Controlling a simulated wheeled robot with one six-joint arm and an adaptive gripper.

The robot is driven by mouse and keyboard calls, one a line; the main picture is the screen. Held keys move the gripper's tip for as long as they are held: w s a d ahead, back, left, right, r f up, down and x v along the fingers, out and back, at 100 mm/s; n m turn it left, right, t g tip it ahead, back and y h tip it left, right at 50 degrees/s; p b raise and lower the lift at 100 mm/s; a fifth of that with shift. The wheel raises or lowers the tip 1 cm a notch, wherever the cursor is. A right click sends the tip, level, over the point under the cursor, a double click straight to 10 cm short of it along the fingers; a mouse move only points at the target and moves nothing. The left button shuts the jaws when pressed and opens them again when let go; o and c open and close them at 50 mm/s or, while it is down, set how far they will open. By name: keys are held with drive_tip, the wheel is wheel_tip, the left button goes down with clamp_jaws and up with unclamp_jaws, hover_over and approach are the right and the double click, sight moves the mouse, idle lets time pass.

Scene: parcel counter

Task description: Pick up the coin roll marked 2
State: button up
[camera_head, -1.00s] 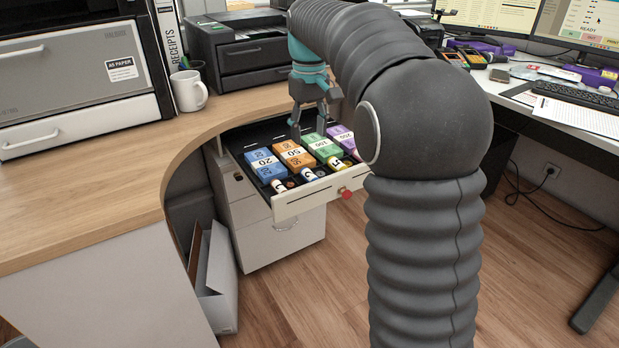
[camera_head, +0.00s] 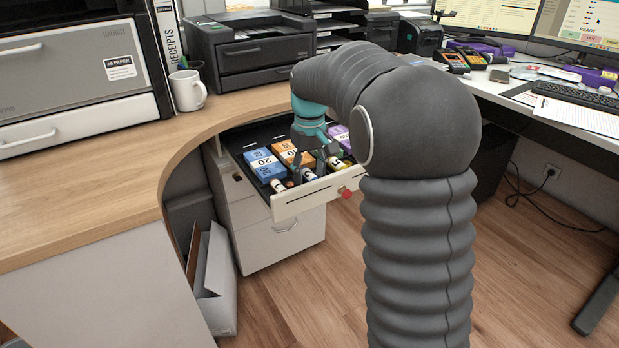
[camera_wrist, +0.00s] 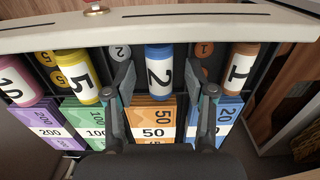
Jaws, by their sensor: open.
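The coin roll marked 2 (camera_wrist: 158,66) is a short cylinder with blue ends and a white band, lying in a front compartment of the open cash drawer (camera_head: 290,207). In the wrist view my gripper (camera_wrist: 158,80) is open, with one finger on each side of this roll and a visible gap to it on both sides. In the head view my gripper (camera_head: 309,172) points down into the front of the drawer. There it partly hides the rolls and the banknote bundles. I cannot tell the exact height of the fingertips.
Beside it lie the rolls marked 1 (camera_wrist: 242,71), 5 (camera_wrist: 77,76) and 10 (camera_wrist: 17,84). Banknote bundles marked 50 (camera_wrist: 153,125) and 20 (camera_head: 267,167) lie behind the rolls. The drawer's front wall (camera_wrist: 150,29) is close to the fingers.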

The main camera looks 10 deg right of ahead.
clamp_jaws()
idle(0.7)
